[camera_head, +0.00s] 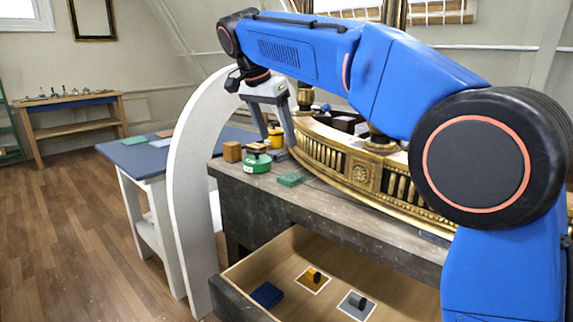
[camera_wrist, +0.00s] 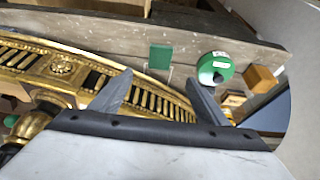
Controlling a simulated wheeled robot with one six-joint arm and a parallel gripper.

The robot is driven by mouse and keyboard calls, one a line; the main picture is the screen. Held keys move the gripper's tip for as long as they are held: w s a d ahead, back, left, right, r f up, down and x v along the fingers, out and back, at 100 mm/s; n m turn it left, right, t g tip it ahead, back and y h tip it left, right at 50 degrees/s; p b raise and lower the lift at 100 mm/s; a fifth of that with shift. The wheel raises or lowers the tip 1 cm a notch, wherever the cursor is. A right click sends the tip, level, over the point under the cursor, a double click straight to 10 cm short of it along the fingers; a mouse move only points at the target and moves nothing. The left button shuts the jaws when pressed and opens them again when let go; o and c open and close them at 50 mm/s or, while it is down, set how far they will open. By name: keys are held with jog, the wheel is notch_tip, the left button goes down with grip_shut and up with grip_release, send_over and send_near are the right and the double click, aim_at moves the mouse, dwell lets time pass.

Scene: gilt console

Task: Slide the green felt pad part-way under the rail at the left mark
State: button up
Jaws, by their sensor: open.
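A small green pad (camera_head: 292,179) lies flat on the grey worktop, just in front of the curved gilt rail (camera_head: 330,160). In the wrist view the pad (camera_wrist: 160,56) is a dark green rectangle, apart from the rail (camera_wrist: 150,97) and not under it. My gripper (camera_head: 274,142) is open, pointing down above the rail's left end. In the wrist view my gripper (camera_wrist: 160,77) has its two fingers spread, with nothing between them; the pad shows beyond the tips. I cannot make out the left mark clearly.
A green round container (camera_head: 257,161) and a wooden block (camera_head: 232,152) stand left of the pad. Below the worktop (camera_head: 340,204), an open drawer (camera_head: 345,258) holds a blue pad (camera_head: 267,294) and orange and grey pieces. A white curved panel (camera_head: 190,170) stands at left.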

aim_at(291, 177)
jog(key=x, duration=1.4)
jog(key=shift+w+f, duration=0.1)
jog(key=c, duration=1.1)
